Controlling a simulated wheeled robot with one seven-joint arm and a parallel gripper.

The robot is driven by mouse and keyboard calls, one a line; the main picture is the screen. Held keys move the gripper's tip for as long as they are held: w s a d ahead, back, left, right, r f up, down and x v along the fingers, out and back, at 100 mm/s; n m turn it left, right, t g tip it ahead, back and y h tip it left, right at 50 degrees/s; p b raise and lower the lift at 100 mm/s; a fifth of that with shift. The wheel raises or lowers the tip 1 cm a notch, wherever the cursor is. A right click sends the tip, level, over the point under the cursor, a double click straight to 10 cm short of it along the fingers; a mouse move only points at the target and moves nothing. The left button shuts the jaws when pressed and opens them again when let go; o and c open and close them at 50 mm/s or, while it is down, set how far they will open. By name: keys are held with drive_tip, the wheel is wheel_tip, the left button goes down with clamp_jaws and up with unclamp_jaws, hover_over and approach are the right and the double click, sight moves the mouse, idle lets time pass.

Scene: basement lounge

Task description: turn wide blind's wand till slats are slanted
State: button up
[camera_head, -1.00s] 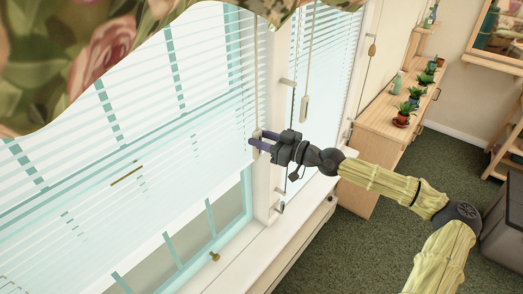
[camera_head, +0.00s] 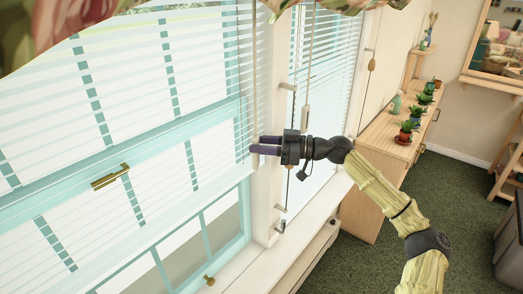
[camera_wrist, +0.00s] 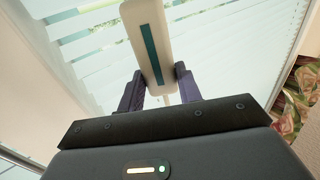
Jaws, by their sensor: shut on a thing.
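The wide blind (camera_head: 205,85) hangs over the large window at left. Its slats have gaps between them, and the turquoise window frame shows through. Its wand (camera_head: 254,70) hangs down at the blind's right edge. My gripper (camera_head: 258,147) comes in from the right and is shut on the wand's lower end. In the wrist view, the wand's cream handle (camera_wrist: 147,45), with a teal stripe, stands between my gripper's two purple fingers (camera_wrist: 160,90). The handle looks slightly tilted there, and the slats lie behind it.
A narrower blind (camera_head: 335,60) hangs to the right, with another hanging pull (camera_head: 306,117) near my gripper. A windowsill (camera_head: 285,250) runs below. A wooden cabinet (camera_head: 385,150) with potted plants stands at right. A floral valance (camera_head: 130,15) hangs above. Green carpet is open at lower right.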

drive_tip(key=shift+w+r+n+g, duration=0.1)
drive_tip(key=shift+n+g, duration=0.2)
drive_tip(key=shift+g, duration=0.1)
drive_tip(key=o, duration=1)
drive_tip(key=d+b, duration=0.1)
drive_tip(key=d, duration=0.4)
drive_tip(key=d+b, duration=0.1)
drive_tip(key=d, duration=0.5)
drive_tip(key=s+d+b, duration=0.1)
drive_tip(key=d+b, duration=0.1)
drive_tip(key=d, duration=0.4)
drive_tip(key=shift+d, duration=0.2)
